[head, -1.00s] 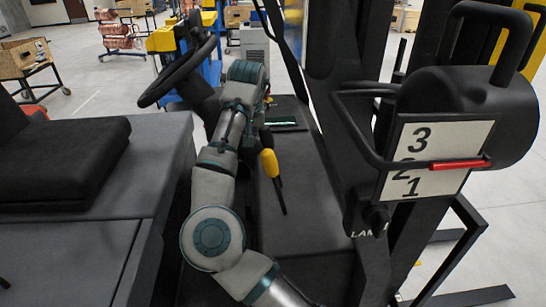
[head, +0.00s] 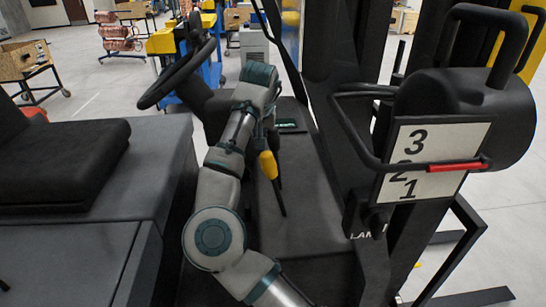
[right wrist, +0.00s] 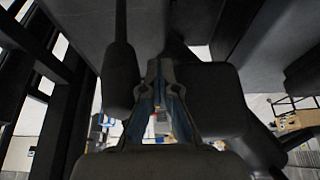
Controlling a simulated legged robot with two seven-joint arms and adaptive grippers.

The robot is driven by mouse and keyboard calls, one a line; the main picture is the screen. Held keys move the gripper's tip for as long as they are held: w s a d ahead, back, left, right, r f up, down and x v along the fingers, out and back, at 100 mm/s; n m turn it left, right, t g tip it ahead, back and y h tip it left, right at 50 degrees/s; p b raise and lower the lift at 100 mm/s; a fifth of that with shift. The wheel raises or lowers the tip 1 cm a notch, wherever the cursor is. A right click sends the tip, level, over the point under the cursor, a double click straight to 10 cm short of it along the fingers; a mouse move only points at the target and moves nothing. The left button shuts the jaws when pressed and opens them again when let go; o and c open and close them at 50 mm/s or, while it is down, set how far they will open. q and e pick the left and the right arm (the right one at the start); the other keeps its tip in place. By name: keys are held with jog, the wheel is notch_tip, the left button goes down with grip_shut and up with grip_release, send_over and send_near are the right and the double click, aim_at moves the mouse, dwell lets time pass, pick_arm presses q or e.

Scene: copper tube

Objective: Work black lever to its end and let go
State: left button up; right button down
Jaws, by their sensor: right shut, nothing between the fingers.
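A black lever (right wrist: 121,75) with a thick body and a thinner end stands just left of my right gripper (right wrist: 160,68) in the right wrist view. The gripper's fingers are shut and empty. I cannot tell whether they touch the lever. In the head view my right arm reaches up toward the steering column and its forearm hides the fingers. A slim black rod with a yellow part (head: 268,165) shows just right of that forearm; I cannot tell whether it is the same lever. My left gripper is out of view.
A steering wheel (head: 180,72) is at the upper left of my arm. A black seat (head: 65,165) lies to the left. At right stands a white panel marked 1, 2, 3 (head: 405,140) with a red-gripped bar (head: 458,166) across it. Dark posts crowd the middle.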

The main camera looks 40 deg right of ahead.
jog(key=shift+s+d+r, duration=0.1)
jog(key=shift+s+d, duration=0.8)
jog(key=shift+d, duration=0.1)
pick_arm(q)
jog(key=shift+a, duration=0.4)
pick_arm(e)
jog(key=shift+w+a, duration=0.15)
jog(key=shift+a, duration=0.25)
jog(key=shift+r, duration=0.1)
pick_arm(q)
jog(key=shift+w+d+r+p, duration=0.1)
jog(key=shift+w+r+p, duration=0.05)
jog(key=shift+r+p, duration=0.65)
pick_arm(e)
jog(key=w+a, duration=0.4)
jog(key=a, duration=0.3)
jog(key=shift+w+a, duration=0.2)
jog(key=shift+w, duration=0.1)
